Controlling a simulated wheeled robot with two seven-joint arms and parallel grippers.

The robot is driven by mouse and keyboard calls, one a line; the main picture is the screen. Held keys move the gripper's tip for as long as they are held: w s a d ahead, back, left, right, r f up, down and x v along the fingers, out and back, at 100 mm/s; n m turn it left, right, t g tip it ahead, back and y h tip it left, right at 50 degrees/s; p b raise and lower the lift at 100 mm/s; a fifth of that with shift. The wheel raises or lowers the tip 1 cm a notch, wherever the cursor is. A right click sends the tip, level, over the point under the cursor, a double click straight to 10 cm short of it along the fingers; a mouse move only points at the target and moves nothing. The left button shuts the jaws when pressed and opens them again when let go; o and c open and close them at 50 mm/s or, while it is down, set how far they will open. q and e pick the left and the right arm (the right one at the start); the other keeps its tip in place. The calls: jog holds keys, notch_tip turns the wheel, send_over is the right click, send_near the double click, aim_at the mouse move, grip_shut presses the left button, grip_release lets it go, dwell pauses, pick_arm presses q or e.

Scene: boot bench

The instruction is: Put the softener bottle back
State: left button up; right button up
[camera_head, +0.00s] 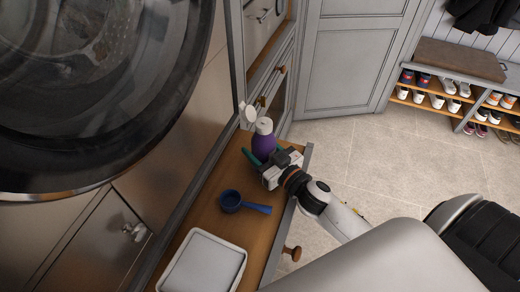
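The softener bottle (264,142) is purple with a pale cap and looks upright at the far end of the pulled-out wooden drawer (210,215). My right gripper (263,152) comes in from the right at the bottle's lower part. Its green fingers lie on either side of the bottle. I cannot tell whether they press on it, or whether its base touches the drawer, since the gripper hides it. My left gripper is not in view.
A blue scoop (231,201) and a white lidded tub (204,264) are in the drawer nearer me. A small white object (248,114) is behind the bottle. The open round washer door (95,90) hangs at left. Shoe shelves (440,92) stand far right; the floor between is clear.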

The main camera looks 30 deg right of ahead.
jog(key=o, duration=1.3)
jog(key=v, duration=1.2)
jog(key=shift+r, duration=0.1)
jog(key=shift+s, duration=0.1)
